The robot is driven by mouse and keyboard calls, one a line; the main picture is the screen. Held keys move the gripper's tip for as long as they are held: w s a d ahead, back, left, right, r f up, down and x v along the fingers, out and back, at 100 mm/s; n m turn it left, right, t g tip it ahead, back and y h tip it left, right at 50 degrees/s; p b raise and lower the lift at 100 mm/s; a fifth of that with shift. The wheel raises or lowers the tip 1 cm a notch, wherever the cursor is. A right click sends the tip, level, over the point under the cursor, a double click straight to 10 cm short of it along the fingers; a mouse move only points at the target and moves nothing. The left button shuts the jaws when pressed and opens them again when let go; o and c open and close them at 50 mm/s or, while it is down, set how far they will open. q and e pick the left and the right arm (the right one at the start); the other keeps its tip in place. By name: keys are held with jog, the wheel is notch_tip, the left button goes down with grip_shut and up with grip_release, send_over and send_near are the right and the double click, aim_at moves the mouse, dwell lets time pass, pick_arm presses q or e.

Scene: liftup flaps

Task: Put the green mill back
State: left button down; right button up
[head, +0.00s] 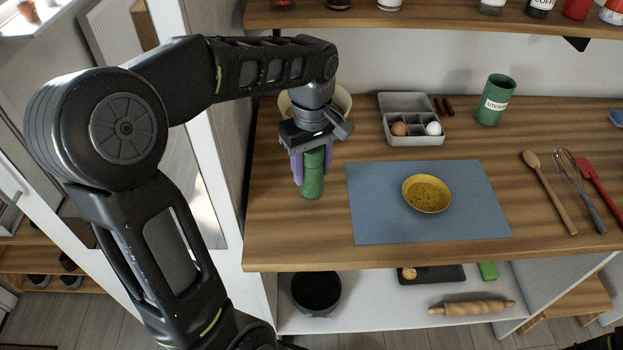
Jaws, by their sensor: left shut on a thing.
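The green mill (312,183) is upright at the left end of the wooden counter, left of the blue mat. My left gripper (309,165) comes down from above and is shut on the mill, with a purple finger beside it. The gripper hides part of the mill's upper end. The mill's base is at or very near the counter top; I cannot tell whether it touches. My right gripper is not seen; only a dark bit of my body shows at the lower right corner.
A yellow bowl (427,194) sits on the blue mat (375,215). A cream bowl (341,98) stands behind my gripper. A grey egg box (416,106) and green utensil pot (495,100) stand at the back. Spoon (551,193), whisk (580,192) and red spatula (599,187) lie right.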

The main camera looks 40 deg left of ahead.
aim_at(311, 181)
pick_arm(q)
jog(key=shift+f, duration=1.85)
jog(key=shift+f, duration=0.2)
jog(key=c, duration=0.7)
grip_release()
jog(key=shift+c, duration=0.2)
jog(key=shift+r, duration=0.15)
notch_tip(311, 181, up, 12)
jog(key=shift+r, duration=0.1)
